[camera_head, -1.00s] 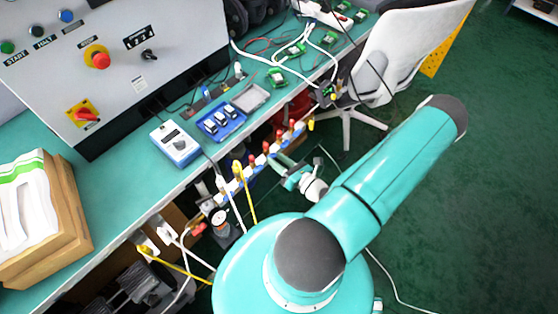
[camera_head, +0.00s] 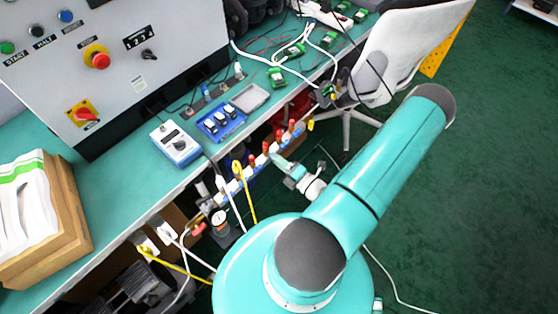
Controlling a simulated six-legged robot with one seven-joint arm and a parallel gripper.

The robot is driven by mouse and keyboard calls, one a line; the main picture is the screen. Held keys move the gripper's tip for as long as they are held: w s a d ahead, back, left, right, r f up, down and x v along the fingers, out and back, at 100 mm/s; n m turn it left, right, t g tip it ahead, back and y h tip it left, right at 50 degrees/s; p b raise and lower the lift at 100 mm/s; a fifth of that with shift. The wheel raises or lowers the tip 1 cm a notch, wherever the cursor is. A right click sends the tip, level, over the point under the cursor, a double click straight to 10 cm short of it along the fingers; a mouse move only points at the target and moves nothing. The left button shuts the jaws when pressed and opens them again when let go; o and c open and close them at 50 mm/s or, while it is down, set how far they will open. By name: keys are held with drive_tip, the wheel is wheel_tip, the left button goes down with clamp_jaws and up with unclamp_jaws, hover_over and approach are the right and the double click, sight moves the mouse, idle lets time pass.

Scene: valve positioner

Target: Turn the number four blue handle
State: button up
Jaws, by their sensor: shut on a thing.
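A row of valves runs along a pipe below the bench's front edge, with red handles (camera_head: 278,136) on top and small blue handles (camera_head: 253,171) lower down. My gripper (camera_head: 274,158) reaches the row from the lower right, near its middle. It is shut on a blue handle, which its jaws mostly hide. The valve numbers are too small to read, so I cannot tell from the frames which one is number four. The handle's exact angle is also hidden.
Yellow handles (camera_head: 310,124) sit on the pipe. The green bench (camera_head: 120,190) carries a control cabinet (camera_head: 150,90), a blue meter (camera_head: 176,146) and a wooden box (camera_head: 65,215). A white chair (camera_head: 405,50) stands at right. Open floor (camera_head: 480,210) lies to the right.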

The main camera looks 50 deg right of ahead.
drive_tip(key=shift+m, duration=1.1)
drive_tip(key=o, duration=0.7)
drive_tip(key=s, duration=1.3)
drive_tip(key=shift+s+d, duration=0.15)
drive_tip(key=shift+s, duration=0.25)
clamp_jaws()
